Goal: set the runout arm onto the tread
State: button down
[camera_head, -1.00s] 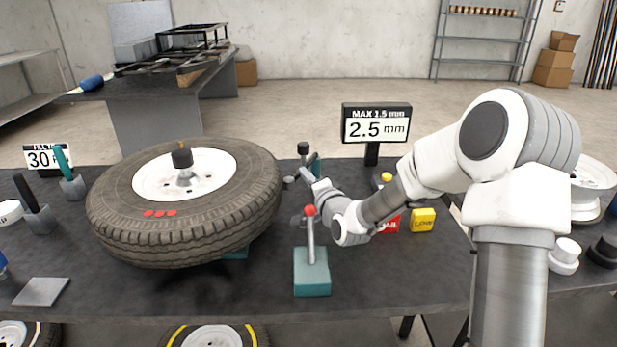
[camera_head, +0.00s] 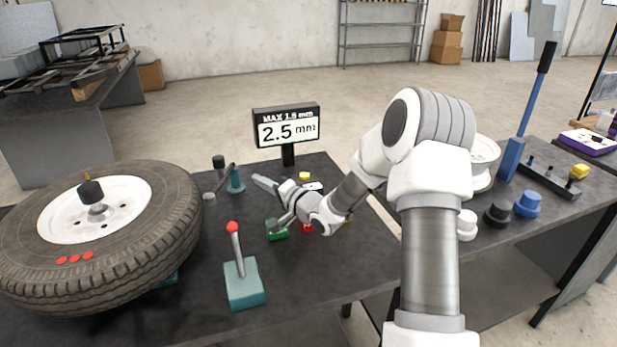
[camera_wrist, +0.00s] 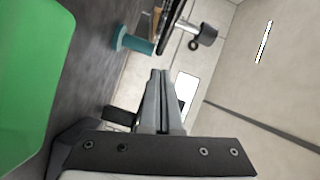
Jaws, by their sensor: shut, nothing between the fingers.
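The tyre (camera_head: 175,232) lies flat on its wheel at the left of the bench in the head view, its ribbed tread facing outward. The runout arm (camera_head: 227,172) is on a teal post just right of the tread, with a black knob and a small grey roller (camera_head: 209,196). I cannot tell whether the roller touches the tread. My gripper (camera_head: 256,179) is shut and empty, right of the post and apart from it. In the wrist view the shut fingers (camera_wrist: 158,74) point toward the teal post (camera_wrist: 130,42); a dark-handled part is beyond.
A teal block with a red-knobbed lever (camera_head: 240,270) stands in front. A green block (camera_head: 276,229) and a red block (camera_head: 307,227) sit below my wrist. The display (camera_head: 287,127) reads 2.5 mm, MAX 1.5 mm, behind. Bench front centre-right is clear.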

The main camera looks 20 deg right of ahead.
jog(key=w+d+r+n+g+y+p, duration=0.1)
jog(key=w+d+y+p, duration=0.1)
jog(key=d, duration=0.4)
jog(key=a+v, duration=0.1)
jog(key=v, duration=0.8)
notch_tip(320, 180, up, 10)
jog(key=n+g+h+p, duration=0.1)
jog(key=n+h+p, duration=0.2)
jog(key=h, duration=0.4)
jog(key=s+r+n+g+h+p, duration=0.2)
jog(key=s+r+h, duration=0.3)
jog(key=s+r, duration=0.35)
jog(key=s+a+n+g+y+p, duration=0.1)
jog(key=s+a+g, duration=0.2)
jog(key=s, duration=1)
jog(key=s+a+r+n+g+y+p, duration=0.1)
jog(key=s+a, duration=0.5)
jog(key=s, duration=0.8)
jog(key=shift+r+n+g+p, duration=0.3)
jog(key=shift+n+g+p, duration=0.2)
jog(key=shift+n+g, duration=0.35)
